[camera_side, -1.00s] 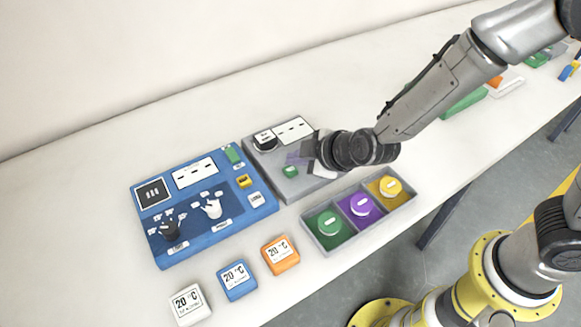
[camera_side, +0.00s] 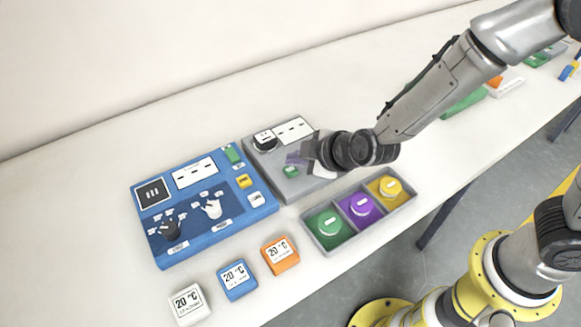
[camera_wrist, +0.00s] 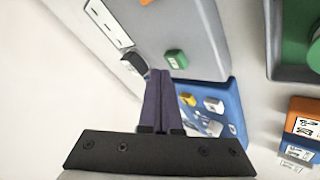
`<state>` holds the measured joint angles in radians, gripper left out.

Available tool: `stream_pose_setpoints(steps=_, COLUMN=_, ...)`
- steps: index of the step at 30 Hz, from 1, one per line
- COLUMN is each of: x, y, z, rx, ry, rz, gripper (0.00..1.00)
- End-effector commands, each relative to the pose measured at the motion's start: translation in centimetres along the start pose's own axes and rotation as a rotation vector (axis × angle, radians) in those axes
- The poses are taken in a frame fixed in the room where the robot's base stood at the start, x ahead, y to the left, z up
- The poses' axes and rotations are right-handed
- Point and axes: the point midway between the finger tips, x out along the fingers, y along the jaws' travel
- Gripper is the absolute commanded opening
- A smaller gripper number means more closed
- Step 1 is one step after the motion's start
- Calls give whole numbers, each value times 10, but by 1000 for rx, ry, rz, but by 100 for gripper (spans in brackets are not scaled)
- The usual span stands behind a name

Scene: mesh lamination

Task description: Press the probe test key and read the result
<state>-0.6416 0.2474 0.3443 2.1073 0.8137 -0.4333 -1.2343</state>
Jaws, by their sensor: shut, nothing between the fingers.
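A grey probe station (camera_side: 262,170) stands right of the blue panel. It carries a black part with a white label (camera_side: 265,139), a white display with dashes (camera_side: 294,130) and a green key (camera_side: 291,171). In the wrist view the green key (camera_wrist: 176,59) sits on the grey station, just beyond my gripper's tips. My gripper (camera_wrist: 158,76) is shut and empty, its purple-grey fingers together. In the side view my gripper (camera_side: 296,158) is over the grey station near the green key. Whether it touches anything is unclear. The wrist hides part of the station's right side.
The blue panel (camera_side: 222,228) has knobs, small keys and displays. A grey tray (camera_side: 325,248) holds green, purple and yellow round pieces. White (camera_side: 190,305), blue (camera_side: 238,280) and orange (camera_side: 280,255) blocks reading 20 °C line the front. The back of the table is clear.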

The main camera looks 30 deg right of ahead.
Motion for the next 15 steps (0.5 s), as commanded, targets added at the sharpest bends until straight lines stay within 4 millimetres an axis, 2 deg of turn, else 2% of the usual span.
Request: stream_pose_setpoints(steps=15, x=5, y=-4, z=4, rx=0, ry=0, rz=0, gripper=0)
